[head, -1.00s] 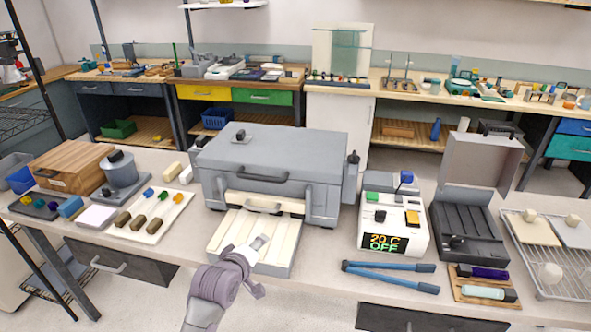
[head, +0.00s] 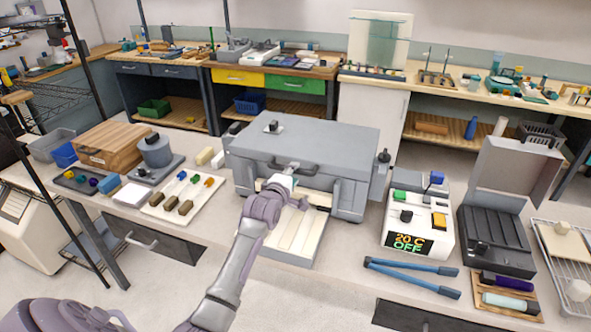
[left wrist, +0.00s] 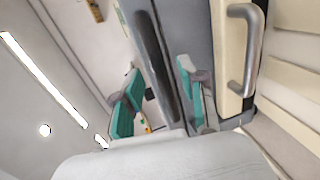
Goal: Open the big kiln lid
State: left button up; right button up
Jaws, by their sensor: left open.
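The big kiln (head: 243,182) is a grey box in the middle of the table, with its flat grey lid (head: 320,135) down. A dark bar handle (head: 306,171) is on the lid's front; it also shows in the left wrist view (left wrist: 152,60). My left gripper (head: 288,174) is open at the kiln's front, near that handle. In the left wrist view, its teal fingers (left wrist: 160,88) stand on either side of the line of the dark bar; I cannot tell whether they touch it. My right gripper is in neither view.
A silver handle (left wrist: 246,50) on a cream front sits close beside the fingers. A cream slatted tray (head: 308,240) lies before the kiln. A controller reading 20 C OFF (head: 410,222) and blue tongs (head: 412,276) are to the right; a sample tray (head: 160,208) is left.

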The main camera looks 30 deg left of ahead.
pick_arm(q)
jog(key=shift+x, duration=1.3)
grip_shut()
